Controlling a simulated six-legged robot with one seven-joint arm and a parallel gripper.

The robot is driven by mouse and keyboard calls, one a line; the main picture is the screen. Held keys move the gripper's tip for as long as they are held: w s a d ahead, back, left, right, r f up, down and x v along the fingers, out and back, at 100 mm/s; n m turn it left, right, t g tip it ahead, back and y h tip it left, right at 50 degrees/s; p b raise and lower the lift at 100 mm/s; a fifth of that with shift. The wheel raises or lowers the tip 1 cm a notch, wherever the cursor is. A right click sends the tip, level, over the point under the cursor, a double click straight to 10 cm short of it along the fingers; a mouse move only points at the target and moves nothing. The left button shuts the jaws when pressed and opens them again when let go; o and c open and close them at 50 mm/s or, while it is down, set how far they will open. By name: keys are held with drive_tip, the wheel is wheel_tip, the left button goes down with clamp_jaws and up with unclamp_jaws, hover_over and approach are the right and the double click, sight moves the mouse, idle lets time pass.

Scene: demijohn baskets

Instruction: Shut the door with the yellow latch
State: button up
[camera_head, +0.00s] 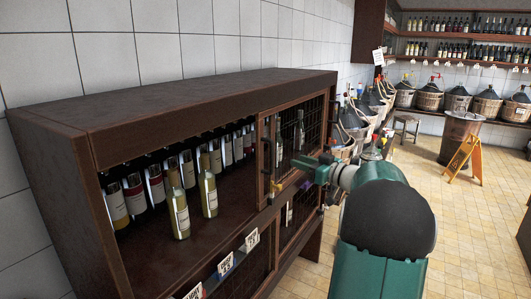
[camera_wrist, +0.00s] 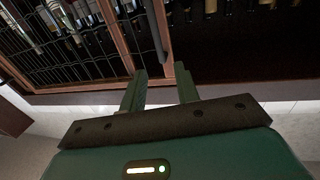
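The door (camera_head: 263,150) is a dark wooden frame with wire mesh on the right part of the cabinet. A dark upright handle (camera_head: 268,157) is on its left stile, with a small yellow latch (camera_head: 277,187) low beside it. The left part of the cabinet front stands open. My gripper (camera_head: 307,164) is in front of the mesh, right of the handle. In the wrist view, my two fingers (camera_wrist: 161,72) are apart with nothing between them. The dark handle (camera_wrist: 158,28) is just beyond the fingertips, apparently not touching. The latch is not clear in the wrist view.
The cabinet (camera_head: 190,100) holds several bottles (camera_head: 180,212) on its open shelf, two near the front. Price tags (camera_head: 225,264) hang below. Demijohn baskets (camera_head: 429,97), a stool (camera_head: 406,125) and an orange floor sign (camera_head: 464,158) stand behind at right.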

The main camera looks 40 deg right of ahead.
sight(273, 152)
drive_tip(key=w, duration=0.4)
drive_tip(key=w+a, duration=0.1)
drive_tip(key=w, duration=0.8)
drive_tip(key=shift+a+f, duration=0.1)
drive_tip(key=shift+a, duration=0.2)
clamp_jaws()
